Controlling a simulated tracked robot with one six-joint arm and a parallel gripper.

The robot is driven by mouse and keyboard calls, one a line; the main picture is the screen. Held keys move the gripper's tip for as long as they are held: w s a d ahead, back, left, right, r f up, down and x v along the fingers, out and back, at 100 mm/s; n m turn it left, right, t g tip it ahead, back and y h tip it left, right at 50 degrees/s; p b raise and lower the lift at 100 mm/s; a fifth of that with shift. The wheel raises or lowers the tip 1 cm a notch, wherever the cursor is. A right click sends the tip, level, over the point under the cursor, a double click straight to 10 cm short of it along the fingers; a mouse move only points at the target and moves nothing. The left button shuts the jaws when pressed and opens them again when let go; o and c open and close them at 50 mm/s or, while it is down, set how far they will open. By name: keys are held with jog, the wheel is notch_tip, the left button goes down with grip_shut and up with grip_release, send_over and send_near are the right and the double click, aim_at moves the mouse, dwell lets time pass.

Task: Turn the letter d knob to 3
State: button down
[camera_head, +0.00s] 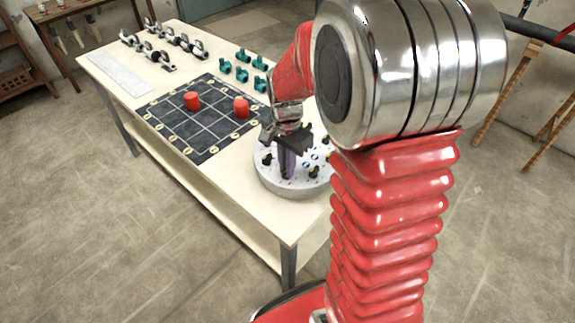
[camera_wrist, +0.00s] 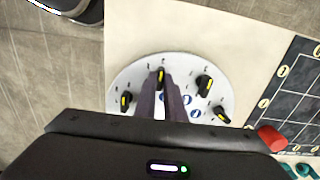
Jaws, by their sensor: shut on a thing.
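A round pale dial plate (camera_head: 272,178) sits on the near end of the table, with several black knobs carrying yellow pointer marks. My gripper (camera_head: 288,172) reaches down over the plate with its purple fingers. In the wrist view the fingertips are shut on a black knob (camera_wrist: 161,73) at the plate's far edge. Its yellow mark points roughly up in that view. Other knobs stand at the left (camera_wrist: 125,99), the right (camera_wrist: 204,84) and the lower right (camera_wrist: 221,115). The letters and digits are too small to read, so I cannot tell which knob is d.
A black grid board (camera_head: 170,124) with two red cylinders (camera_head: 192,101) (camera_head: 241,107) lies beside the plate on the pale table (camera_head: 215,185). Teal pipe fittings (camera_head: 243,74), metal fittings (camera_head: 160,45) and a white sheet (camera_head: 120,74) lie farther back. My arm hides the table's right side.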

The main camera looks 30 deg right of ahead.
jog(key=shift+a+m, duration=0.1)
jog(key=shift+m, duration=0.2)
jog(key=c, duration=1.8)
grip_release()
jog(key=shift+c, duration=0.2)
notch_tip(320, 180, up, 14)
jog(key=shift+f, duration=0.15)
jog(key=shift+w, duration=0.1)
